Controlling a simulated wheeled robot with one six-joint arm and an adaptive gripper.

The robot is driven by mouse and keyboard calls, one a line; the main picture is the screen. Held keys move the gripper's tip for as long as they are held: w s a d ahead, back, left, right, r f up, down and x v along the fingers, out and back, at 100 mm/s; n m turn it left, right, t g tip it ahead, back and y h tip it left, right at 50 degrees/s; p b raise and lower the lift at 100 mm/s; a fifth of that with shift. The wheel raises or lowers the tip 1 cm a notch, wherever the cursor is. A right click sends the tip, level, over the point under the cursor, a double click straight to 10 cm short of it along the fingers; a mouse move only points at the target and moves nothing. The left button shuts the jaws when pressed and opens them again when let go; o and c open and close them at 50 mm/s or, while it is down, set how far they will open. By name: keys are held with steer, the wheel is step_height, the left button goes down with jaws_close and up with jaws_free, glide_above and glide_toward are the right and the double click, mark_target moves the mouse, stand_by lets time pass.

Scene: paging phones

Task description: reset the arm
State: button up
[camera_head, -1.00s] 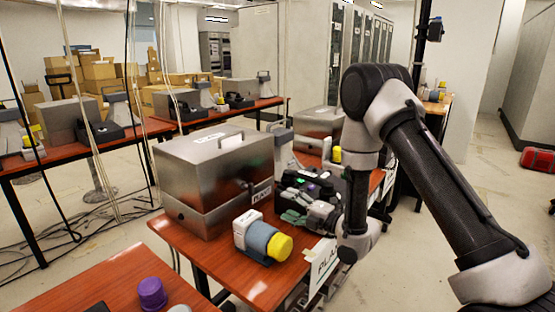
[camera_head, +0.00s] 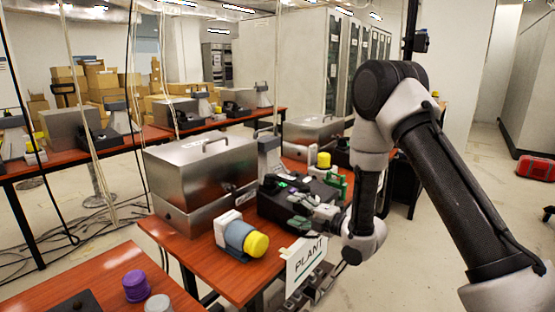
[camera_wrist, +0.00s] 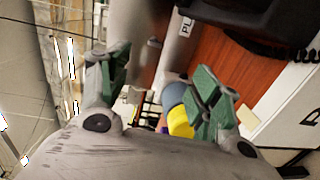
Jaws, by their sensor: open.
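My gripper (camera_head: 318,217) is at the end of my arm, over the front right part of the near table, in front of a black phone unit (camera_head: 280,203) with a green light. In the wrist view my gripper (camera_wrist: 160,82) has its green-padded fingers spread apart with nothing between them. The wrist view looks past the fingers at a blue and yellow cylinder device, which lies on the table in the head view (camera_head: 242,238). Whether a finger touches the black unit cannot be told from the head view.
A metal case (camera_head: 200,168) stands on the near table (camera_head: 235,284). A white PLANT sign (camera_head: 306,262) hangs at the table's right edge, close below my gripper. A purple knob (camera_head: 136,286) sits on the front left table. Open floor (camera_head: 420,240) lies to the right.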

steer(key=w+d+r+m+h, duration=0.3)
steer(key=d+r+m+h, duration=0.4)
steer(key=d+r, duration=0.35)
steer(key=s+d+r+m+h, duration=0.2)
steer(key=s+d+r+m, duration=0.15)
steer(key=d, duration=0.25)
steer(key=s+d+r+m+h, duration=0.2)
steer(key=s+d+r+m, duration=0.15)
steer(key=d, duration=0.25)
steer(key=s+d+r+m+g, duration=0.1)
steer(key=s+m, duration=0.3)
steer(key=s, duration=0.6)
steer(key=s+d+r+m+g+h, duration=0.1)
steer(key=s+d+m+g, duration=0.2)
steer(key=s, duration=0.7)
steer(key=s+d+r+m+g+h, duration=0.1)
steer(key=s+d+m+g, duration=0.1)
steer(key=s+m, duration=0.4)
steer(key=s+d, duration=0.1)
steer(key=s, duration=0.4)
steer(key=shift+d+m+g, duration=0.3)
steer(key=shift+r, duration=0.1)
